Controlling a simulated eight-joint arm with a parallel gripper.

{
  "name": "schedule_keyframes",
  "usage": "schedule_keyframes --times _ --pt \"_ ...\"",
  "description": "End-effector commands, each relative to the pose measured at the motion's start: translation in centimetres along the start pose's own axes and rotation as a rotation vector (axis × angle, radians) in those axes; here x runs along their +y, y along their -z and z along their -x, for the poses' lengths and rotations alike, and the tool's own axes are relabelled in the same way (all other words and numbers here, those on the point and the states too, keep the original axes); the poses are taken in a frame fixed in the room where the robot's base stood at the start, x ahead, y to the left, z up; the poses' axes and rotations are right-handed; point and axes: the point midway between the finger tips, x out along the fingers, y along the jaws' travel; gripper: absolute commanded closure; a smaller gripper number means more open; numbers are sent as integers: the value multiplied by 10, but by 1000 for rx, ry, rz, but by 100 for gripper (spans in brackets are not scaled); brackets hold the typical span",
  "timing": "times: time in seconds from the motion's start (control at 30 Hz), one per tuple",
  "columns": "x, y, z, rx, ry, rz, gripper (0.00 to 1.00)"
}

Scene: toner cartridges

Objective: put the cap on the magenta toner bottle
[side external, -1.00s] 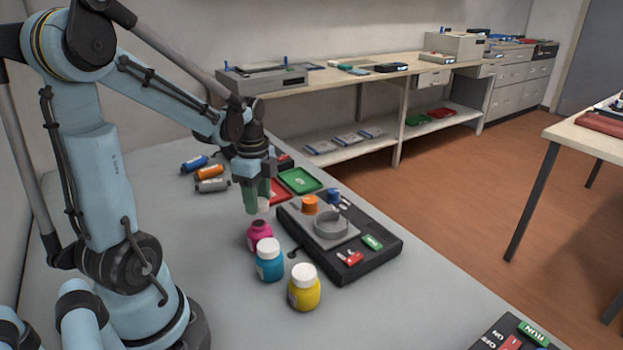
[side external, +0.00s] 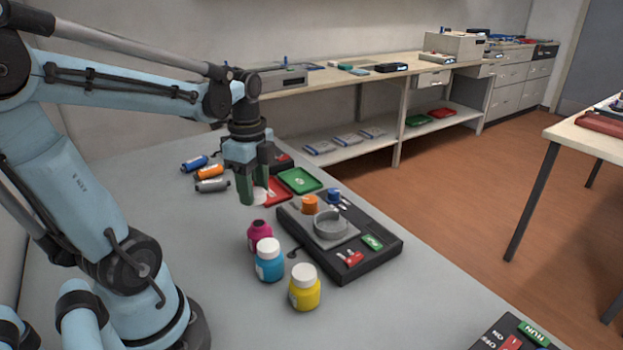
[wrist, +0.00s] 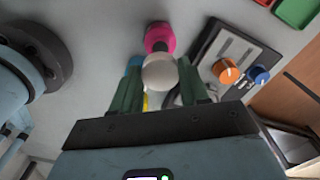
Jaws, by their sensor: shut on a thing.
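The magenta toner bottle (side external: 259,236) stands upright and uncapped, its dark neck opening showing, at the far end of a row of bottles. My gripper (side external: 253,196) has green fingers pointing down and is shut on a white cap (side external: 261,197). It holds the cap above and slightly beyond the bottle in the side view, apart from it. In the wrist view the cap (wrist: 160,72) sits between the fingers, and the magenta bottle (wrist: 158,37) shows just past it.
A cyan bottle (side external: 269,263) and a yellow bottle (side external: 305,290), both white-capped, stand nearer the camera. A dark device (side external: 375,254) with orange and blue knobs lies to the right. Red (side external: 276,194) and green (side external: 300,180) trays and several small cylinders (side external: 211,186) lie farther back.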

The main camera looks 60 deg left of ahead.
Motion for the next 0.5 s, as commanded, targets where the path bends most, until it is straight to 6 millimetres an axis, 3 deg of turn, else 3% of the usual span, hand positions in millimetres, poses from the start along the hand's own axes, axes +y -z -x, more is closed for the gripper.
schedule_keyframes --times 0.5 --pt "-1 0 -44 0 0 0 84"
